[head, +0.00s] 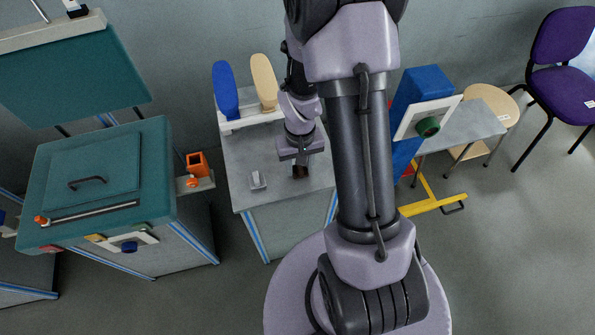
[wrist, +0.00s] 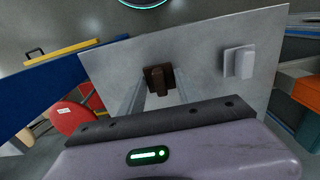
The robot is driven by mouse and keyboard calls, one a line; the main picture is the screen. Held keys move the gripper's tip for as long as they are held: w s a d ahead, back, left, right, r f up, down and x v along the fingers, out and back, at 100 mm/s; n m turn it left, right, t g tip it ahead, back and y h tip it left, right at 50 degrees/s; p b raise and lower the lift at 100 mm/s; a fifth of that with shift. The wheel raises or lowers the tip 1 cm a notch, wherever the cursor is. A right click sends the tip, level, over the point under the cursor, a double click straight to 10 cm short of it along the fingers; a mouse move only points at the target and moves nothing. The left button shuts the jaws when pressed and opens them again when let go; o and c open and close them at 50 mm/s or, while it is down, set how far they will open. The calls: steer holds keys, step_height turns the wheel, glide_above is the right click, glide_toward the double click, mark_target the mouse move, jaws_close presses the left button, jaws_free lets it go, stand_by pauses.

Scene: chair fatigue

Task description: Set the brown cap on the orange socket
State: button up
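The brown cap (head: 300,172) is at the grey table, right below my gripper (head: 299,160). In the wrist view the brown cap (wrist: 158,78) shows between the two pale fingers of my gripper (wrist: 160,88), one on each side. The fingers are apart, but I cannot tell whether they press on the cap or whether it is off the table. The orange socket (head: 197,163), a square block with a dark opening, sits on a small shelf at the teal cabinet's right side, left of my gripper. An orange block, probably the same socket, shows at the wrist view's right edge (wrist: 310,92).
A pale grey block (head: 257,180) stands on the grey table (head: 245,150) left of the cap. Blue and cream upright paddles (head: 263,82) stand at its back. The teal cabinet (head: 95,180) is left, across a gap.

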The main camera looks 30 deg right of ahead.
steer(key=shift+o, duration=0.6)
steer(key=shift+r, duration=0.1)
steer(key=c, duration=0.8)
steer(key=shift+r+p, duration=0.9)
steer(key=shift+r, duration=0.25)
step_height(320, 180, up, 4)
steer(key=p, duration=0.3)
steer(key=shift+r, duration=0.1)
